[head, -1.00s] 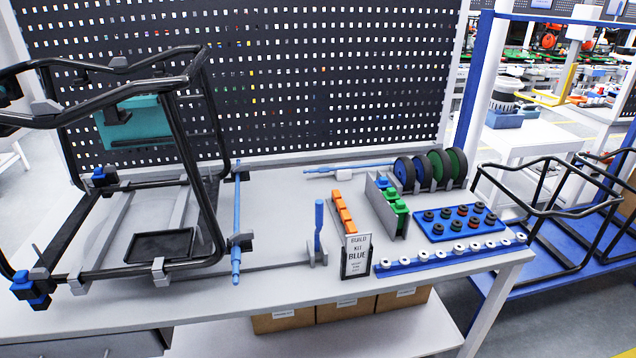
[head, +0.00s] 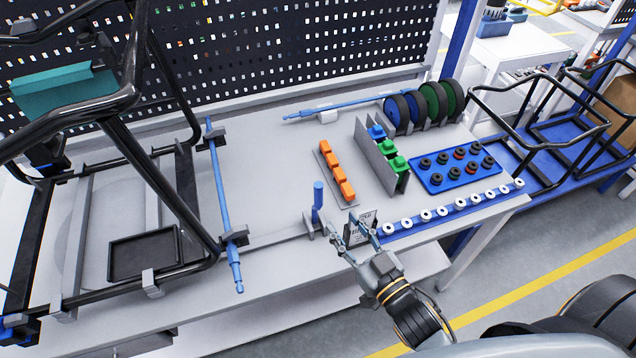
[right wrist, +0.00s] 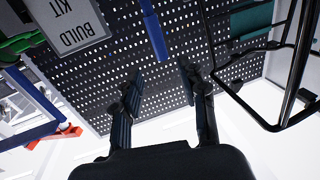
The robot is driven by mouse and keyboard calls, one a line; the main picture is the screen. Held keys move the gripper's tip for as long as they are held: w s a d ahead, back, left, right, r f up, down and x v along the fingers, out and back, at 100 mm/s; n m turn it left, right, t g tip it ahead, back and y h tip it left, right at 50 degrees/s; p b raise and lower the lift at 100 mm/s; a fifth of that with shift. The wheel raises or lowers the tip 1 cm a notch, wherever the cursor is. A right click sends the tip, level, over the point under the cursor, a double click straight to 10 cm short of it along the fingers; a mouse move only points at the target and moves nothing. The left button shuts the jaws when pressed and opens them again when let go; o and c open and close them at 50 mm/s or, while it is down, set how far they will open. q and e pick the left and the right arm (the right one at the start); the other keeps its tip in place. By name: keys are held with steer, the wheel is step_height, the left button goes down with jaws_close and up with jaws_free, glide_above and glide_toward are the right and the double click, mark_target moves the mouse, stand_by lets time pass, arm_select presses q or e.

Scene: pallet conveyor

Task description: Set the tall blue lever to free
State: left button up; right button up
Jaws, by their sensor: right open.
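The tall blue lever (head: 318,196) stands roughly upright on its grey bracket at the front edge of the workbench. My right gripper (head: 354,228) is open and empty, just right of the lever in the head view and apart from it. In the right wrist view the lever (right wrist: 153,28) shows as a blue bar at the top, beyond the open fingers (right wrist: 160,78) and a little left of the middle between them. Its lower end is not clear there. My left gripper is not in view.
The build-kit sign (head: 365,219) is partly hidden behind my right gripper. Orange blocks (head: 337,171) stand behind it, and a blue rail with white rings (head: 452,213) lies to the right. A black tube frame (head: 165,180) and a blue rod (head: 219,190) are to the left.

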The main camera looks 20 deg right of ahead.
mark_target(321, 194)
steer(key=p+x, duration=0.1)
steer(key=x, duration=0.5)
steer(key=shift+w+r+p, duration=0.1)
steer(key=shift+r+p, duration=0.1)
steer(key=shift+p, duration=0.1)
steer(key=p+x, duration=0.1)
steer(key=x, duration=0.3)
steer(key=shift+f, duration=0.15)
steer(key=shift+w+a, duration=0.1)
steer(key=shift+w, duration=0.2)
steer(key=shift+w+a+f, duration=0.1)
steer(key=shift+w, duration=0.15)
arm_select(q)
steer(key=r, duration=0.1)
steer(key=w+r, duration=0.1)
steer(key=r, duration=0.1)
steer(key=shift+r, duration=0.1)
arm_select(e)
jaws_close()
